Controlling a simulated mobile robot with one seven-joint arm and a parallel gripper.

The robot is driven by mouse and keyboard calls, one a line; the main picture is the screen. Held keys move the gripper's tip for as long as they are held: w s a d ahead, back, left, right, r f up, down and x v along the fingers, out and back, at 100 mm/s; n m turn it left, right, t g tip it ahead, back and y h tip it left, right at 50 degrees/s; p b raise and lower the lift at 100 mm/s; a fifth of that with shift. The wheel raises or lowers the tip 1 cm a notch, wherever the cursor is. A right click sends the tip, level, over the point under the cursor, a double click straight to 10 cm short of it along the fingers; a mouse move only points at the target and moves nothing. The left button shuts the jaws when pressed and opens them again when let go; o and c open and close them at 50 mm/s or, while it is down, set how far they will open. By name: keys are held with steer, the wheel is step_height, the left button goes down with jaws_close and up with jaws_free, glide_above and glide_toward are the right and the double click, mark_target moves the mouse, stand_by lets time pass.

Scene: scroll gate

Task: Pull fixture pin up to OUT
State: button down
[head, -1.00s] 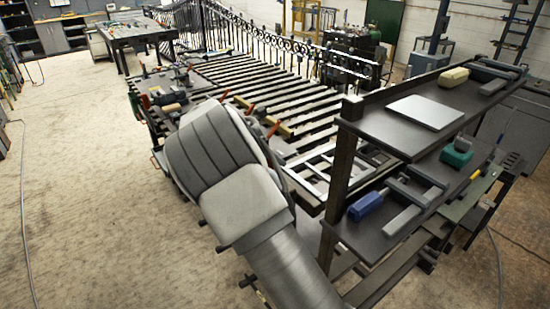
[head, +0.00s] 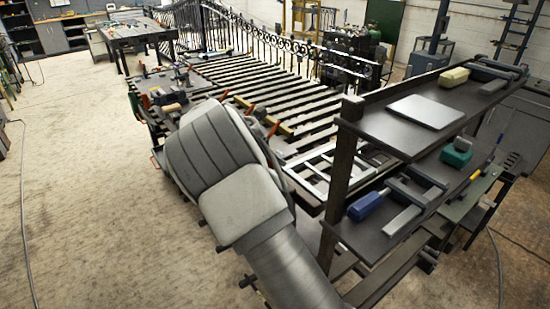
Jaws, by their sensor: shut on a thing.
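My arm fills the lower middle of the head view, reaching over the near side of the long slatted work table (head: 235,75). My gripper is out of sight, hidden behind my own arm. I cannot make out the fixture pin or any OUT marking; the area around my arm's end is covered. A small side plate (head: 160,90) with fixture parts and tools on it shows just left of the table, beyond my arm. Red-handled clamps (head: 273,129) stand along the table's near edge, right of my arm.
A black scroll gate (head: 270,40) stands behind the table. The concrete floor (head: 80,190) on the left is mostly clear.

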steer(key=shift+r+p, duration=1.3)
steer(key=shift+r, duration=0.45)
steer(key=shift+w, duration=0.1)
steer(key=c, duration=0.6)
jaws_free()
steer(key=shift+r, duration=0.1)
steer(key=shift+o, duration=0.2)
steer(key=shift+s+a+r, duration=0.25)
steer(key=shift+a, duration=0.1)
steer(key=b+v, duration=0.1)
steer(key=v, duration=1.5)
steer(key=shift+s+r, duration=0.15)
steer(key=shift+a, duration=0.1)
